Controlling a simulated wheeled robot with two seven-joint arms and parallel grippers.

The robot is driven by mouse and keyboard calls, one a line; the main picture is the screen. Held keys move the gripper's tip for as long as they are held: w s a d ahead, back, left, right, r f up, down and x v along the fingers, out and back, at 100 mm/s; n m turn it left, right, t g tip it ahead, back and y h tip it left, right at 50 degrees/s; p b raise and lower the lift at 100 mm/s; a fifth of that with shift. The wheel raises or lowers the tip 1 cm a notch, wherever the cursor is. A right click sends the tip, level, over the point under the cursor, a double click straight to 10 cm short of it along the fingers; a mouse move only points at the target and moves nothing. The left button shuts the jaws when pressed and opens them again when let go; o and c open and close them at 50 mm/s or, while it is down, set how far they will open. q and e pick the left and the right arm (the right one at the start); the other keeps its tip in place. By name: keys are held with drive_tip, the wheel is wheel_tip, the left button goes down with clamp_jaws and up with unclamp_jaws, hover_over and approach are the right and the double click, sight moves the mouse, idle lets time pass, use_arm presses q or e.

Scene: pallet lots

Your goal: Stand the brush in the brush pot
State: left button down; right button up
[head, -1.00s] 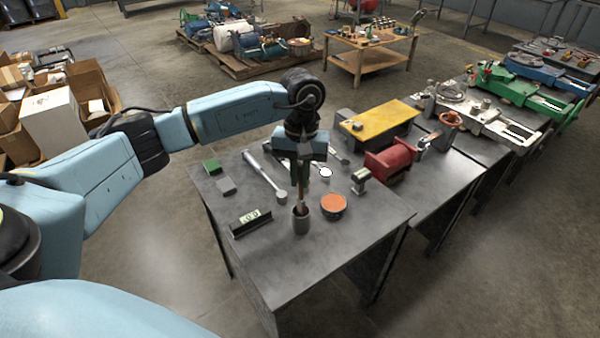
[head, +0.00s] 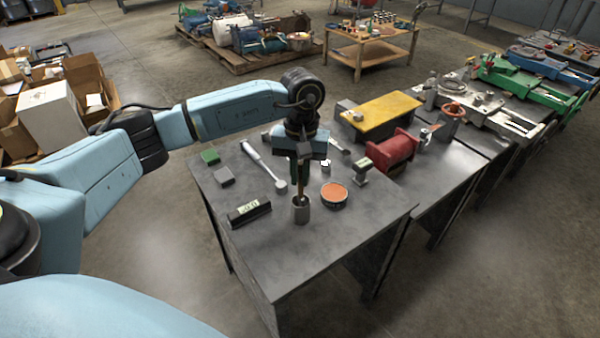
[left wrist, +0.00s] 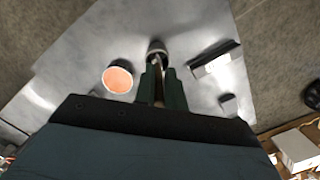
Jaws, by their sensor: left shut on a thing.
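My left gripper (head: 300,176) is shut on the brush (head: 298,188), which hangs close to upright with its dark end down. In the left wrist view the brush (left wrist: 158,92) lies between the green fingers, in line with the pot (left wrist: 157,47). My right gripper is not in view.
An orange-topped round tin (head: 334,194) stands close right of the pot. A black display block (head: 249,213) lies to the left. A silver spanner-like tool (head: 264,168) and small green and grey blocks (head: 210,156) lie behind. The table's front is clear.

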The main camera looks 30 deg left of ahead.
use_arm(q)
drive_tip(key=c, duration=1.4)
unclamp_jaws()
